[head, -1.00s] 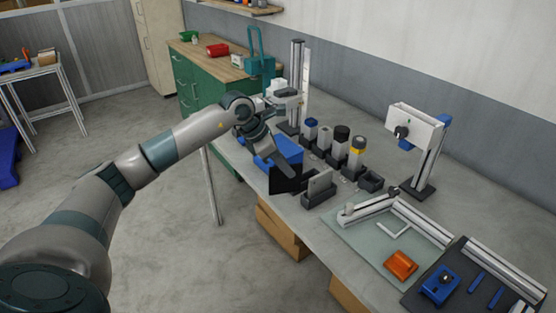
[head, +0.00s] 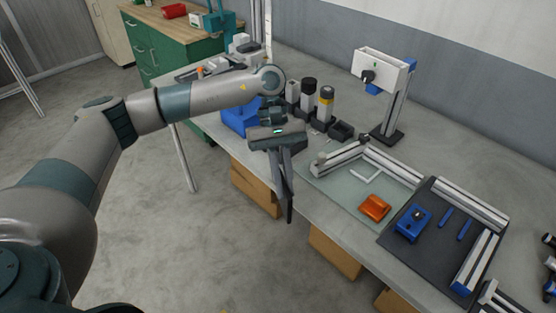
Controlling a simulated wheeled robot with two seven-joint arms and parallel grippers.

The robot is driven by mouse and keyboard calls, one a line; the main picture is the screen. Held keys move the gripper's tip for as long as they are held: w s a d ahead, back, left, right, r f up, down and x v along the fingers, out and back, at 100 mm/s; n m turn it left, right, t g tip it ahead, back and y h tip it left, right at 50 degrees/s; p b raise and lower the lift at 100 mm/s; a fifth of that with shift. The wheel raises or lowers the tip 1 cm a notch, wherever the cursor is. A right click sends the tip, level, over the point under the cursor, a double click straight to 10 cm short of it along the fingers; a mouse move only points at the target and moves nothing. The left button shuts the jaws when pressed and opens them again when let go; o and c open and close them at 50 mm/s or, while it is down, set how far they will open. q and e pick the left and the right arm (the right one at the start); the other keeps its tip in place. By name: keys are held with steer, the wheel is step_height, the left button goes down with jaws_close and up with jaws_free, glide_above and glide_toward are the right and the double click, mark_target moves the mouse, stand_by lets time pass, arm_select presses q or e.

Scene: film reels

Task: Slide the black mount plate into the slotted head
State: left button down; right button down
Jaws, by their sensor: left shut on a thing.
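My left gripper (head: 286,188) points down in front of the bench's near edge. It is shut on the black mount plate (head: 289,208), which shows as a thin dark strip, nearly edge-on, below the fingertips. The plate hangs upright and looks clear of the bench. The slotted head (head: 385,70) is a white block with a black knob, on an upright metal column with a dark base, farther back and to the right. The inside of its slot cannot be made out. The plate and the head are well apart. My right gripper is not in view.
A pale green mat (head: 335,190) holds a metal corner frame and an orange block (head: 374,208). A dark board (head: 400,240) with a blue fixture (head: 413,222) lies to the right. Capped posts (head: 326,105) and a blue box (head: 238,118) stand near my arm.

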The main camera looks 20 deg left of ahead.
arm_select(q)
steer(key=s+m+g+y, duration=0.2)
steer(key=s+m+y, duration=0.2)
steer(key=s+m, duration=0.3)
steer(key=shift+a+r+m+b, duration=0.15)
steer(key=shift+r+m+b, duration=0.2)
steer(key=shift+m, duration=0.25)
